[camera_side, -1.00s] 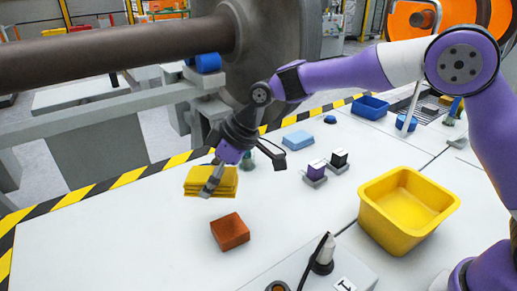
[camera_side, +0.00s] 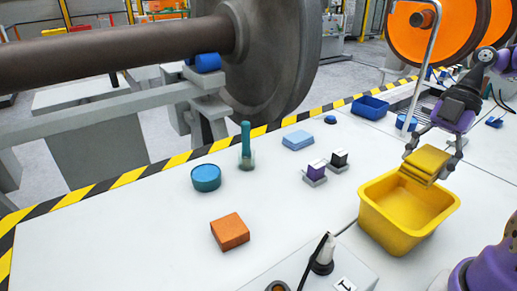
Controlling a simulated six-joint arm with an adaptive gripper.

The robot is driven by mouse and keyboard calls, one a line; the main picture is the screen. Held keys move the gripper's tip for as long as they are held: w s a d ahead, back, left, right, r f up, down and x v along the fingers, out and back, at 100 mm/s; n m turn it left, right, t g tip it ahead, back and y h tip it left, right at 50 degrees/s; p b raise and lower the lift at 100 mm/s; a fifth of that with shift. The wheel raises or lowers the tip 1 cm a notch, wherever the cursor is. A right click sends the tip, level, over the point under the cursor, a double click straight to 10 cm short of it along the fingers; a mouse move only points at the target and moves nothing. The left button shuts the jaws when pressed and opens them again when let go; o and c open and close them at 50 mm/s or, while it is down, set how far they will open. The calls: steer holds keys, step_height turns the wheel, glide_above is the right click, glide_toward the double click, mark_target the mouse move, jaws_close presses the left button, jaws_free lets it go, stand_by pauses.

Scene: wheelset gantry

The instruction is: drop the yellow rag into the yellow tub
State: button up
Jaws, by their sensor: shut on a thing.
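The yellow rag (camera_side: 427,164) is a folded stack of cloth, held tilted in the air at the right of the side view. My gripper (camera_side: 432,158) is shut on it, with a finger at each side. The yellow tub (camera_side: 384,236) stands open on the white table just below. The rag appears over the tub's back part and overlaps its far rim in the picture. I cannot tell the exact height between them. Part of the tub's inside shows and looks empty.
A teal bottle (camera_side: 246,145), a light blue cloth (camera_side: 298,140) and a blue bin (camera_side: 370,107) stand farther back. A metal pole (camera_side: 416,70) rises behind the gripper.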

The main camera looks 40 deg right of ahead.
glide_above(406, 210)
steer(key=shift+f, duration=2.9)
steer(key=o, duration=1.2)
steer(key=shift+o, duration=0.2)
